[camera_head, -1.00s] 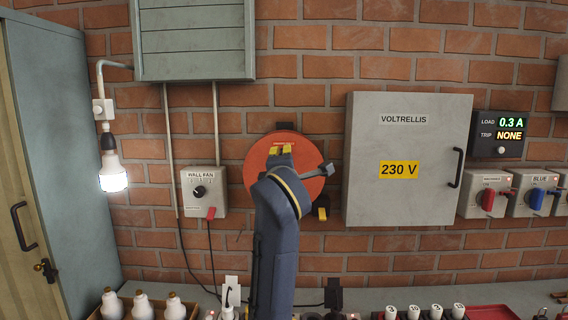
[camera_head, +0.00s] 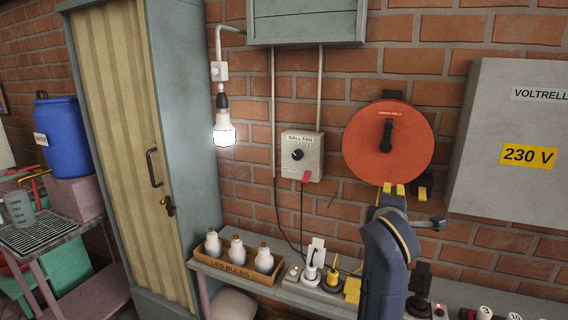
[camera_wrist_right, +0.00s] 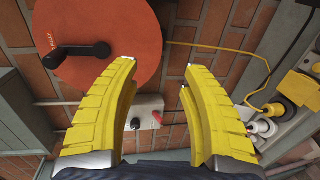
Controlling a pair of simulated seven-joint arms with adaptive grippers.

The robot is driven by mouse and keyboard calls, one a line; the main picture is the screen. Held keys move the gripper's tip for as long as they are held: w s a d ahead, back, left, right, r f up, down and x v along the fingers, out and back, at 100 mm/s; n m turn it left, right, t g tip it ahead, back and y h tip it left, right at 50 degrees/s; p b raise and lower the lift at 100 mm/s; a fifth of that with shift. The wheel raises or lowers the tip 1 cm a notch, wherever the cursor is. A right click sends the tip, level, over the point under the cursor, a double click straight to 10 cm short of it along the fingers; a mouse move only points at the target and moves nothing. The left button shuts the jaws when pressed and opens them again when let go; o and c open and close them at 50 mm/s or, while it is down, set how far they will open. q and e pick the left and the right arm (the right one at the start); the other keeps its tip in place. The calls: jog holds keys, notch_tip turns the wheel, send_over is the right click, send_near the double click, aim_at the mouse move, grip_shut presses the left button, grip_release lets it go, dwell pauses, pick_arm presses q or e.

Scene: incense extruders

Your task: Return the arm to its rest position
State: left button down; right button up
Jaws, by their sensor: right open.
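My right arm rises from the bottom of the head view, and its gripper (camera_head: 393,189) is in front of the wall, just below the red-orange disc (camera_head: 362,133) with a black crank handle. In the right wrist view the two yellow fingers (camera_wrist_right: 158,85) are spread wide with nothing between them. The disc (camera_wrist_right: 95,30) fills the upper left of that view, behind the left finger, and the grey wall fan box (camera_wrist_right: 147,105) shows beyond the gap. My left gripper is in neither view.
A shelf (camera_head: 330,298) runs below, with an LED bulbs box (camera_head: 235,271) and several plugs. The grey 230 V cabinet (camera_head: 480,150) is at right, a lit bulb (camera_head: 224,130) hangs at left. A tall locker (camera_head: 185,120) and blue barrel (camera_head: 62,135) stand further left.

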jog(key=s+d+f+m+g, duration=0.1)
jog(key=s+f, duration=0.4)
jog(key=f, duration=0.4)
jog(key=s+d+f+m+g+y, duration=0.1)
jog(key=s+f, duration=0.3)
jog(key=f, duration=0.5)
jog(key=s+d+f+m+g, duration=0.1)
jog(key=s+f+g, duration=0.1)
jog(key=s+f, duration=0.5)
jog(key=s+f+m+g+y, duration=0.1)
jog(key=s+f+m+g, duration=0.1)
jog(key=s+f, duration=0.75)
jog(key=s+f+m+g, duration=0.1)
jog(key=s+f, duration=0.6)
jog(key=s, duration=0.5)
jog(key=s+a+f+g+y, duration=0.1)
jog(key=a+f+g+y, duration=0.15)
jog(key=f, duration=1.35)
jog(key=s+a+f+g+y, duration=0.1)
jog(key=s+a+f, duration=0.15)
jog(key=f, duration=1.35)
jog(key=s+f+m+g+y, duration=0.1)
jog(key=s+f+m+g, duration=0.1)
jog(key=s+f, duration=1.8)
jog(key=shift+s+a+m+g, duration=0.15)
jog(key=shift+s+m+g, duration=0.2)
jog(key=shift+s+m, duration=0.25)
